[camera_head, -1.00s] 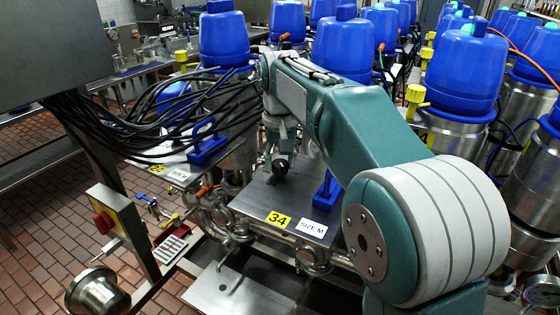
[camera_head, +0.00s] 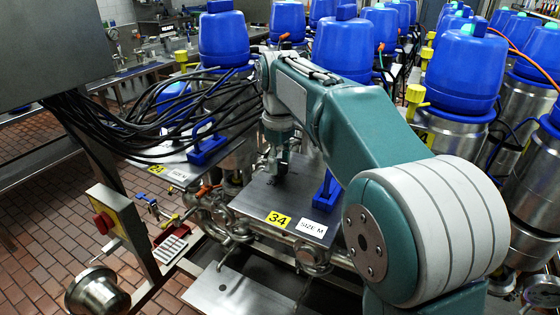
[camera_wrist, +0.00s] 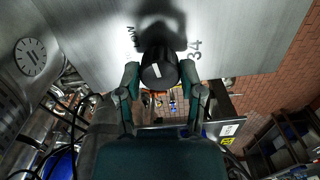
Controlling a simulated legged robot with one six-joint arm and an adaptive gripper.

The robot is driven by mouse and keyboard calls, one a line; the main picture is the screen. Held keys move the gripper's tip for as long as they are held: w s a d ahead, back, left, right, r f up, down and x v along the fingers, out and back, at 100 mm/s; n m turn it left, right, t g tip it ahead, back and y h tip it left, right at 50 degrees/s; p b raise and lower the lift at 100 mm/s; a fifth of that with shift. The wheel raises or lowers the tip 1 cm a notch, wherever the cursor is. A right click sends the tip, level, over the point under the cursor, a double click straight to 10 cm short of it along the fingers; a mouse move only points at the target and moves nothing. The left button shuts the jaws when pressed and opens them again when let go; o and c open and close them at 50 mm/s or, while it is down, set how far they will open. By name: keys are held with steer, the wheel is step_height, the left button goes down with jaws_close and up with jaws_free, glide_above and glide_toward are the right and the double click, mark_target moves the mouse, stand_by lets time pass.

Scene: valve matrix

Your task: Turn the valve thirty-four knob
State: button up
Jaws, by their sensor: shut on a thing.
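The valve thirty-four knob (camera_wrist: 159,72) is a black round knob with a short white mark on its face. It stands on a brushed metal plate (camera_wrist: 90,40) printed with "34", seen in the wrist view. My gripper (camera_wrist: 161,76) has one finger on each side of the knob and is shut on it. In the head view my gripper (camera_head: 278,163) points down over the metal plate (camera_head: 250,198), which bears a yellow "34" label (camera_head: 278,219) and a white "SIZE M" label (camera_head: 312,228). The knob cannot be made out there behind my gripper.
A blue handle (camera_head: 327,190) stands on the plate right of my gripper. Black cables (camera_head: 130,130) hang to the left. Blue-capped valve cylinders (camera_head: 345,45) crowd behind. A neighbouring plate with a blue handle (camera_head: 207,150) lies at the left.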

steer(key=shift+f+n, duration=0.15)
steer(key=shift+n, duration=0.25)
steer(key=o, duration=1.2)
steer(key=shift+w+a, duration=0.1)
steer(key=shift+c, duration=0.2)
step_height(320, 180, up, 12)
steer(key=shift+a, duration=0.1)
